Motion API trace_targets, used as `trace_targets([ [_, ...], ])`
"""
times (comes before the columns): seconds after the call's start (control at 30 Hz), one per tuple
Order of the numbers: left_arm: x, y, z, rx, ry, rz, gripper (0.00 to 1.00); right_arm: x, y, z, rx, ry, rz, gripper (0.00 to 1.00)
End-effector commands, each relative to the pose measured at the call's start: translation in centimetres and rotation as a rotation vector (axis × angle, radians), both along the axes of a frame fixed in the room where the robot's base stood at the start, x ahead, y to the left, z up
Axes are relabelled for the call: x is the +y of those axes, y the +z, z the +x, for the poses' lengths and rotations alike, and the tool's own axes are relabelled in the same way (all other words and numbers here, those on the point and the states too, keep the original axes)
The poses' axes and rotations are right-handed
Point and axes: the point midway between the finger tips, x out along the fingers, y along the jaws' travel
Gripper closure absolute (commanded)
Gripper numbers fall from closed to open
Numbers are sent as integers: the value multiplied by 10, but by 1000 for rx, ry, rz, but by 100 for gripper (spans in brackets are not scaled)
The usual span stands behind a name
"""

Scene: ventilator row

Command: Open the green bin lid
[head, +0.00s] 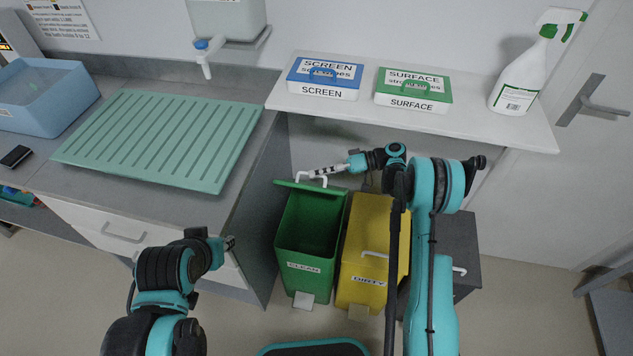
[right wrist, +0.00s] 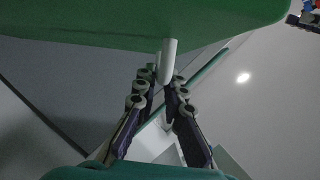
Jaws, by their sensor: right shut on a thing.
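The green bin (head: 300,235), labelled CLEAN, stands on the floor under the shelf, and its dark inside shows. Its green lid (head: 298,185) is raised at the back of the bin and looks nearly edge-on. A white handle (head: 322,181) is on the lid. My right gripper (head: 312,175) is shut on this handle. In the right wrist view the lid (right wrist: 140,25) fills the top, and the white handle (right wrist: 168,60) runs down between the fingers. My left gripper (head: 230,243) is left of the bin, away from it; its jaws are too small to read.
A yellow bin (head: 367,235) labelled DIRTY and a dark grey bin (head: 462,238) stand to the right. The counter side (head: 255,215) is close on the left. The shelf (head: 490,118) above carries two wipe boxes and a spray bottle (head: 530,75). Floor in front is clear.

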Motion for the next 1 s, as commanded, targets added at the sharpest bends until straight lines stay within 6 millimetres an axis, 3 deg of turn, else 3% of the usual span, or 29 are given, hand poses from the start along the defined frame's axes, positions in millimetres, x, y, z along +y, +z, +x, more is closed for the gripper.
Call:
trace_targets([
  [0.3, 0, -4, 0, 0, 0, 0, 69, -21, 24, 63, -1, -4, -2, 100],
  [0.5, 0, -14, 0, 0, 0, 0, 69, -30, 29, 91, -1, -4, -4, 100],
  [0.73, 0, -26, 0, 0, 0, 0, 69, -37, 30, 112, 0, -4, -6, 100],
  [1.0, 0, -31, 0, 0, 0, 0, 69, -41, 31, 122, 0, -5, -7, 100],
])
